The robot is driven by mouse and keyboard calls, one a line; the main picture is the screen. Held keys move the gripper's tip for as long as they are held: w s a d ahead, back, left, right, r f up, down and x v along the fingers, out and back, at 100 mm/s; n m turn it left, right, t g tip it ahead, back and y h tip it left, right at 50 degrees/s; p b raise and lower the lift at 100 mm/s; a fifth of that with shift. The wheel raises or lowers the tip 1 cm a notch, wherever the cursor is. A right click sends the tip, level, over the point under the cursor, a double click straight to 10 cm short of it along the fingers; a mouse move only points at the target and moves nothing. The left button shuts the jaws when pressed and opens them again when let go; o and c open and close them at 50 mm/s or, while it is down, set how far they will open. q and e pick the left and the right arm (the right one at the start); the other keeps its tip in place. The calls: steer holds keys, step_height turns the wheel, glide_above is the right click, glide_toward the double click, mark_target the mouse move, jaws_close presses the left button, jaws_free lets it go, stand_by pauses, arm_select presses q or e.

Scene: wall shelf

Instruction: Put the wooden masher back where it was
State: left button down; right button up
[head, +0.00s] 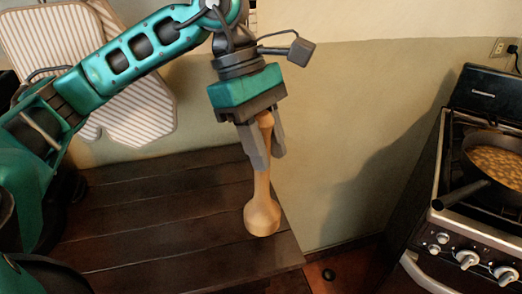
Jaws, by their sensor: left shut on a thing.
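The wooden masher (262,214) is upright, its wide round head down and its thin handle up. My left gripper (264,158) points down and is shut on the handle from above. The masher's head shows against the dark wooden slatted top (150,205), near its right edge. I cannot tell for sure whether the head touches the wood. My right gripper is not in the head view.
A stove (435,222) stands at the right, with a pan (492,165) of food on it and its handle toward the left. Striped cloths (70,45) hang on the wall behind my left arm. Much of the slatted top is bare.

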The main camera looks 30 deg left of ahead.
arm_select(q)
steer(key=f, duration=0.1)
steer(key=w+a+f, duration=0.1)
steer(key=a+f, duration=0.1)
steer(key=shift+w+f, duration=0.3)
steer(key=shift+f+b, duration=0.25)
steer(key=shift+b, duration=0.05)
steer(key=c, duration=0.8)
jaws_free()
steer(key=shift+r, duration=0.1)
